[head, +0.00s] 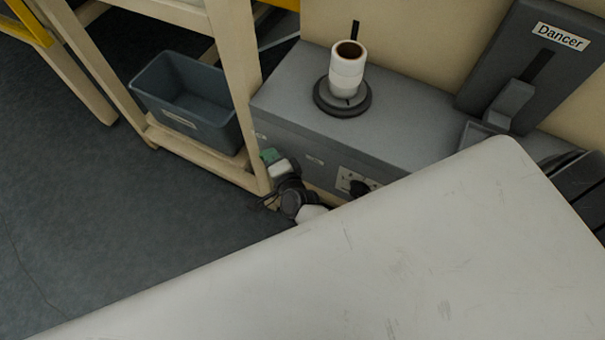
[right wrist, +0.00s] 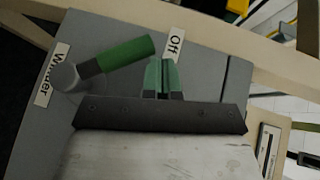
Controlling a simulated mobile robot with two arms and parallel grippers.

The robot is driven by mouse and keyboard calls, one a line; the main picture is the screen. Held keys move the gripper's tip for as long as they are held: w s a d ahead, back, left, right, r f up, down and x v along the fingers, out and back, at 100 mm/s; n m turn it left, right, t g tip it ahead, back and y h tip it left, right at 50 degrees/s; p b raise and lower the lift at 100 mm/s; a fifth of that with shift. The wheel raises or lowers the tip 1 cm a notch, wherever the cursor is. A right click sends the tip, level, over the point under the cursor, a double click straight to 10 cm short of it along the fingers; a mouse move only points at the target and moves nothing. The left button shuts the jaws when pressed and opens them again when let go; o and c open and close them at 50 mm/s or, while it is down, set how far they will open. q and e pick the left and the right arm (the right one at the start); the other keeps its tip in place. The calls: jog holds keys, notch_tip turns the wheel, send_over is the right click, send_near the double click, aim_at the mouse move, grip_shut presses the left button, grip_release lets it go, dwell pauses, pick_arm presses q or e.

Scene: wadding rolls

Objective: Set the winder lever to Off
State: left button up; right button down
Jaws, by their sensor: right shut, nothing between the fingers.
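The winder lever (right wrist: 118,57) shows in the right wrist view, with a green handle on a grey round hub beside the "Winder" label (right wrist: 52,76). The handle points toward the "Off" label (right wrist: 174,42), its tip just left of it. My right gripper (right wrist: 163,77) is shut and empty, its greenish fingertips close beside the handle's tip; I cannot tell whether they touch. In the head view, my right gripper (head: 270,156) is at the left end of the grey machine box (head: 290,95), and the lever cannot be made out. My left gripper is not in view.
A white roll (head: 347,70) stands on a round base on the box. A grey bin (head: 190,98) sits on a wooden frame (head: 236,65) to the left. The "Dancer" panel (head: 503,50) is at the right. The floor at left is clear.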

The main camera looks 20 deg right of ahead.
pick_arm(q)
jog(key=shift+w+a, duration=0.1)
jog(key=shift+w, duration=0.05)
pick_arm(e)
jog(key=shift+w+a, duration=0.15)
jog(key=shift+w, duration=0.05)
jog(key=shift+a, duration=0.1)
jog(key=shift+w+r, duration=0.1)
